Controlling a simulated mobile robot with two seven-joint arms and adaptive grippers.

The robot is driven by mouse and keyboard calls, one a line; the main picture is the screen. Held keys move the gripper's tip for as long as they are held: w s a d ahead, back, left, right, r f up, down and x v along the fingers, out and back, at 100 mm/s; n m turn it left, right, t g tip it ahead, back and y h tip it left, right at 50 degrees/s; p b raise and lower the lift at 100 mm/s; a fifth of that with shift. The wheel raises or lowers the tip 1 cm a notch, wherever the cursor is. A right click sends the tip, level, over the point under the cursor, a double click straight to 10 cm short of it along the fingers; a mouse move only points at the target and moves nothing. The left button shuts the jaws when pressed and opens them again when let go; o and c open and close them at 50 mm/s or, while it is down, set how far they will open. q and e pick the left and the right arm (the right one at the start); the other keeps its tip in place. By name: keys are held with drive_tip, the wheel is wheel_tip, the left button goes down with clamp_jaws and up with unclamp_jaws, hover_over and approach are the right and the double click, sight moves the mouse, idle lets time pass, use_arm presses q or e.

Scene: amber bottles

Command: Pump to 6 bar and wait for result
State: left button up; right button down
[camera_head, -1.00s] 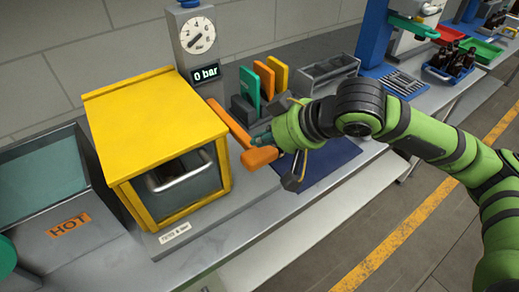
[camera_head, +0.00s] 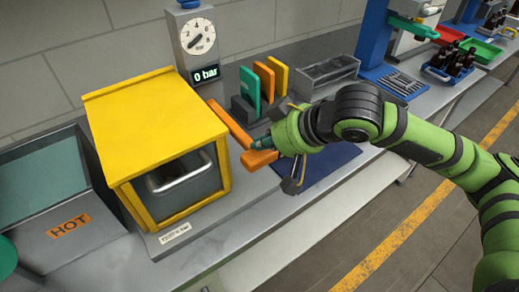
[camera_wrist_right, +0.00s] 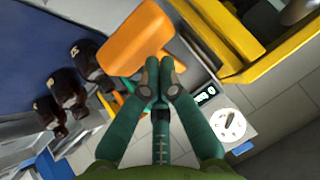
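A grey pressure gauge (camera_head: 199,38) with a white dial stands behind the yellow box; its display (camera_head: 205,74) reads 0 bar. The dial also shows in the wrist view (camera_wrist_right: 228,125). The orange pump lever (camera_head: 232,124) runs along the right side of the yellow box (camera_head: 150,125) and ends in a thick orange grip, which also shows in the wrist view (camera_wrist_right: 138,42). My right gripper (camera_head: 262,143) is at this grip. In the wrist view its fingertips (camera_wrist_right: 159,72) are together against or just over the grip's near end; contact is unclear. My left gripper is out of view.
A box marked HOT (camera_head: 75,232) is at the left. Upright green and orange plates (camera_head: 264,81) and a grey rack (camera_head: 327,73) stand behind my right gripper. A blue mat (camera_head: 330,166) lies beneath it. Dark bottles (camera_wrist_right: 65,88) show in the wrist view.

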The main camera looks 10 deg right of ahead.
sight(268, 159)
drive_tip(key=shift+f+b, duration=1.3)
drive_tip(key=shift+f, duration=1.45)
idle(2.2)
idle(0.5)
drive_tip(key=shift+r+p, duration=3.15)
drive_tip(key=shift+p, duration=0.85)
drive_tip(key=shift+r, duration=0.1)
wheel_tip(268, 159, up, 5)
drive_tip(key=p, duration=0.6)
